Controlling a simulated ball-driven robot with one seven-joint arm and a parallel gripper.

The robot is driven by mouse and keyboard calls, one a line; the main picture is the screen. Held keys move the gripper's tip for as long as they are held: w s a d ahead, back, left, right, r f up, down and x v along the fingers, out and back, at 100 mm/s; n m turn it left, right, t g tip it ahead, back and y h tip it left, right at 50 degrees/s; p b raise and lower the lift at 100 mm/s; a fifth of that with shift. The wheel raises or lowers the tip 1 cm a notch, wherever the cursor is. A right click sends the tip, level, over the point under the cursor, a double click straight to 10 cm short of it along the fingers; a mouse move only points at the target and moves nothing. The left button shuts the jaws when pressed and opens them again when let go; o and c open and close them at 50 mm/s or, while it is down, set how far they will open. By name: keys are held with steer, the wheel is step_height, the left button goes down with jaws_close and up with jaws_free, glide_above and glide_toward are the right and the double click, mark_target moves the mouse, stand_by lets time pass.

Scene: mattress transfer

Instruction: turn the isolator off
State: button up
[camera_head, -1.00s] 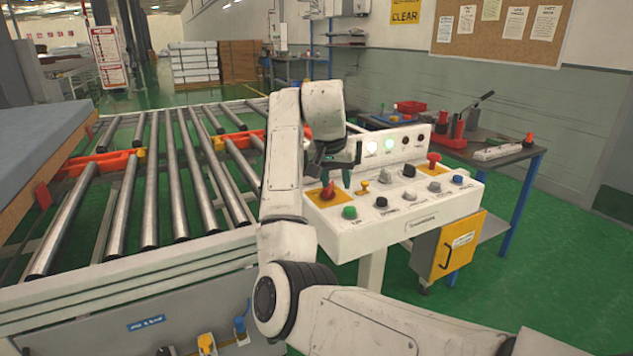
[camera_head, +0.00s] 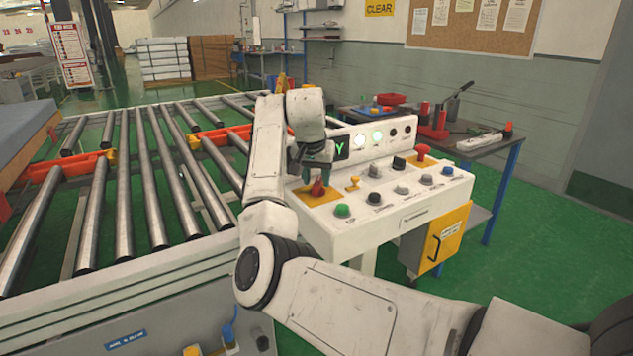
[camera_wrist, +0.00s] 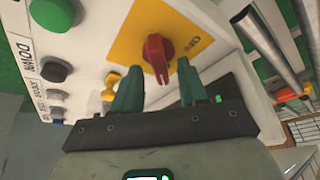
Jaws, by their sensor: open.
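The isolator is a red rotary knob (camera_wrist: 158,58) on a yellow plate (camera_wrist: 124,45), with an "OFF" label beside it in the wrist view. In the head view the red knob (camera_head: 317,188) is at the left end of the white control console (camera_head: 378,228). My gripper (camera_wrist: 160,80) is open, with its two green fingers pointing toward the knob, one on each side of its lower end in the picture. I cannot tell whether either finger touches it. In the head view my gripper (camera_head: 316,172) is just above the knob, its fingers partly hidden.
On the console are a green button (camera_head: 342,210), a small yellow key switch (camera_head: 353,183), several other buttons and a red mushroom button (camera_head: 422,151). A roller conveyor (camera_head: 125,190) stands to the left. A workbench (camera_head: 470,140) with tools is behind.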

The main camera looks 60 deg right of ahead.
steer(key=shift+x, duration=0.8)
jaws_close()
